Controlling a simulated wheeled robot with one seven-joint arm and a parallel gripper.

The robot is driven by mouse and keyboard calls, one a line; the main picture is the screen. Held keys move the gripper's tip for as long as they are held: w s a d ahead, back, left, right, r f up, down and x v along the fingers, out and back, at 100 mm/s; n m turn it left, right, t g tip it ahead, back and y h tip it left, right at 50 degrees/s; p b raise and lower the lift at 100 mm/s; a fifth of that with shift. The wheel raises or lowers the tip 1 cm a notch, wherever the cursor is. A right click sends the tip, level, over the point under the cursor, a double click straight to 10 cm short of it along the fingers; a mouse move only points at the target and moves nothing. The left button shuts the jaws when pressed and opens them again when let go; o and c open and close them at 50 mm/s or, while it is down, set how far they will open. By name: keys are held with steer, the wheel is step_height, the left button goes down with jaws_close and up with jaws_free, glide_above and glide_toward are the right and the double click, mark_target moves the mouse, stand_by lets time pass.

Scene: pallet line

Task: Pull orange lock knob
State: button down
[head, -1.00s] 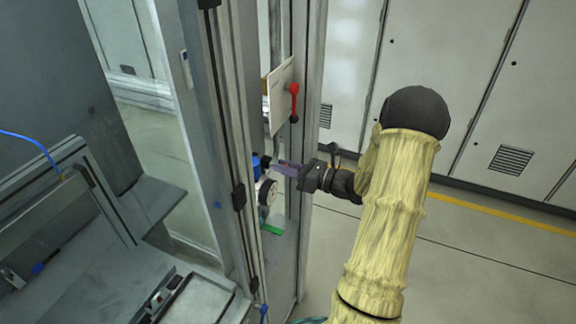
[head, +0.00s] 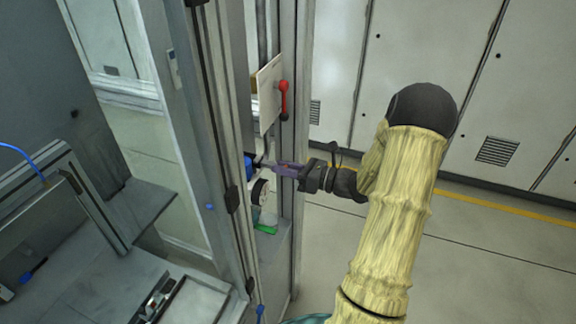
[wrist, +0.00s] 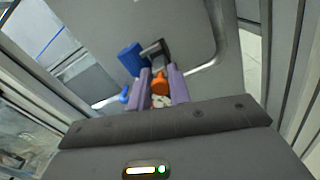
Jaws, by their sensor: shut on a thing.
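The orange lock knob (wrist: 160,84) shows in the wrist view between the two purple fingers of my gripper (wrist: 160,90). The fingers are shut on it from both sides. A blue part (wrist: 130,58) and a dark grey bracket (wrist: 155,52) sit just beyond the knob. In the head view my gripper (head: 277,167) reaches left into the opening of the metal frame, beside a blue part (head: 249,166). The knob itself is hidden there by the fingers.
A red handle (head: 283,98) on a pale plate (head: 268,92) is above my gripper. Metal posts (head: 293,240) stand close by. The floor at right is clear.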

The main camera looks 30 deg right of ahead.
steer(key=shift+d, duration=0.3)
steer(key=c, duration=1.6)
jaws_free()
steer(key=shift+c, duration=0.2)
steer(key=shift+o, duration=0.4)
steer(key=shift+s+d, duration=0.1)
steer(key=shift+d, duration=0.05)
steer(key=shift+a, duration=0.35)
steer(key=b+v, duration=0.5)
steer(key=v, duration=1.2)
steer(key=shift+s+d, duration=0.2)
steer(key=shift+d, duration=0.1)
steer(key=shift+a, duration=0.1)
